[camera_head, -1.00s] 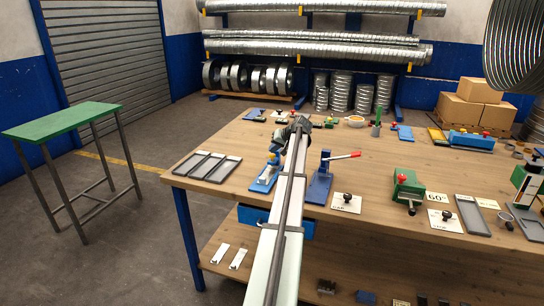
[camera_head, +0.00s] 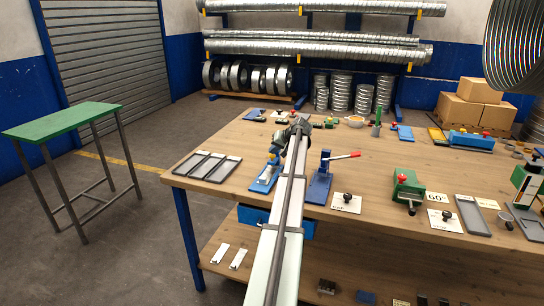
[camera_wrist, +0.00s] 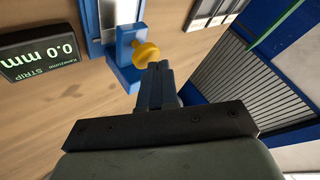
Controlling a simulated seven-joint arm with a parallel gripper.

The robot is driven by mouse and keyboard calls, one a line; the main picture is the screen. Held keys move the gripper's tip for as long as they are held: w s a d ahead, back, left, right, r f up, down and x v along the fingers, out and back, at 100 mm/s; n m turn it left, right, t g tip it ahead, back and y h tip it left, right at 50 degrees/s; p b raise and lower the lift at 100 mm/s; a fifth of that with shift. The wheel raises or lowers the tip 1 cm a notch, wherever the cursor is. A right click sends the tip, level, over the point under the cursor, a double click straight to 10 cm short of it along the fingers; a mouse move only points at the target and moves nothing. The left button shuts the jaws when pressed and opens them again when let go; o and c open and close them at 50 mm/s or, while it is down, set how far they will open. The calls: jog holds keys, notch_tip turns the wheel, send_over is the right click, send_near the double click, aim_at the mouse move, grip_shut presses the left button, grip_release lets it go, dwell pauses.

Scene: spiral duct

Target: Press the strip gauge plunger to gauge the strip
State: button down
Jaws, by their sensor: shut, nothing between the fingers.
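The strip gauge shows in the wrist view as a blue stand (camera_wrist: 126,75) with a round yellow plunger knob (camera_wrist: 146,53). A pale strip (camera_wrist: 101,20) lies in its blue bed. Its black display (camera_wrist: 38,48) reads 0.0 mm, STRIP. My gripper (camera_wrist: 157,72) is shut and empty, its fingertips close to the knob; whether they touch it I cannot tell. A blue fixture (camera_head: 262,184) beside my arm there looks like the gauge; my arm hides the display.
A grey slotted tray (camera_head: 207,166) lies left of the fixture. A blue stand with a red lever (camera_head: 320,183) is close on the right of my arm. A black-knobbed plate (camera_head: 346,203) and a green fixture (camera_head: 407,188) stand farther right. Bare wood lies between some fixtures.

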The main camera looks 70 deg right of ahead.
aim_at(274, 155)
jog(key=shift+f, duration=0.6)
dwell(0.6)
jog(key=shift+r, duration=1.25)
jog(key=shift+r, duration=0.1)
jog(key=shift+r, duration=2.4)
jog(key=shift+w+a, duration=0.1)
